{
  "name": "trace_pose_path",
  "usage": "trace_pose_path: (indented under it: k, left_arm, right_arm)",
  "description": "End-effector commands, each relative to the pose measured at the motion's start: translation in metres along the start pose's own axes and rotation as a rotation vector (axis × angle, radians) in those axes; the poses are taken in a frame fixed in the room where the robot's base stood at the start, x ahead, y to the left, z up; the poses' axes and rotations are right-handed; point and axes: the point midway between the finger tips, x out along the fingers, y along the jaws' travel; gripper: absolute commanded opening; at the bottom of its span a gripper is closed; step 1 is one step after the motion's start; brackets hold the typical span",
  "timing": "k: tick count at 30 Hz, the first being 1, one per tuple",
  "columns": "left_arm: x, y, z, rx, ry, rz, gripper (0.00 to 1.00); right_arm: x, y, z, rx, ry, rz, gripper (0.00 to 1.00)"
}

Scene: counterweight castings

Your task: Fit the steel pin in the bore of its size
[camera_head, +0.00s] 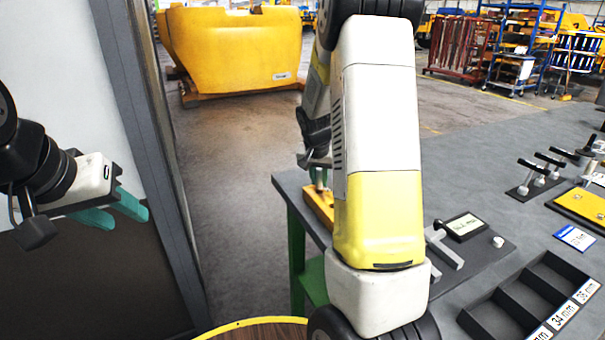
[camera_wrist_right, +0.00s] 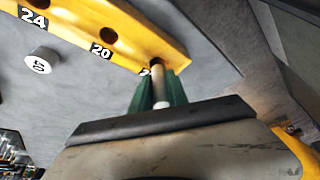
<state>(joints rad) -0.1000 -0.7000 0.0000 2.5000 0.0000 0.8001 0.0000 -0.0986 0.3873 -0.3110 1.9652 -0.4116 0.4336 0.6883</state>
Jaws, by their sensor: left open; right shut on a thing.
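The steel pin (camera_wrist_right: 160,93) is held between the green fingers of my right gripper (camera_wrist_right: 158,92) in the right wrist view. Its far end is at the rightmost bore of the yellow block (camera_wrist_right: 122,22); I cannot tell whether it has entered. The block has bores labelled 24 and 20, which look empty; the third label is mostly hidden by a finger. In the head view the block (camera_head: 317,206) lies at the table's left edge, partly behind my right arm, with my right gripper (camera_head: 321,180) over it. My left gripper (camera_head: 122,208) is open and empty at far left.
A grey-white cylinder (camera_wrist_right: 41,62) marked with a number lies beside the block. A display unit (camera_head: 465,226) and a dark compartment tray (camera_head: 500,308) with millimetre labels are right of my arm. A grey post (camera_head: 150,130) stands near my left gripper.

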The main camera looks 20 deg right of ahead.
Motion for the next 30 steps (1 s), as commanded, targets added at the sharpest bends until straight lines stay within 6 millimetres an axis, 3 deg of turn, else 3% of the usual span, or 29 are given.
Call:
trace_pose_path:
  k: [30]
  left_arm:
    - [0.0, 0.0, 0.0, 0.0, 0.0, 0.0, 0.41]
  right_arm:
    - [0.013, 0.0, 0.005, 0.001, 0.0, 0.0, 0.0]
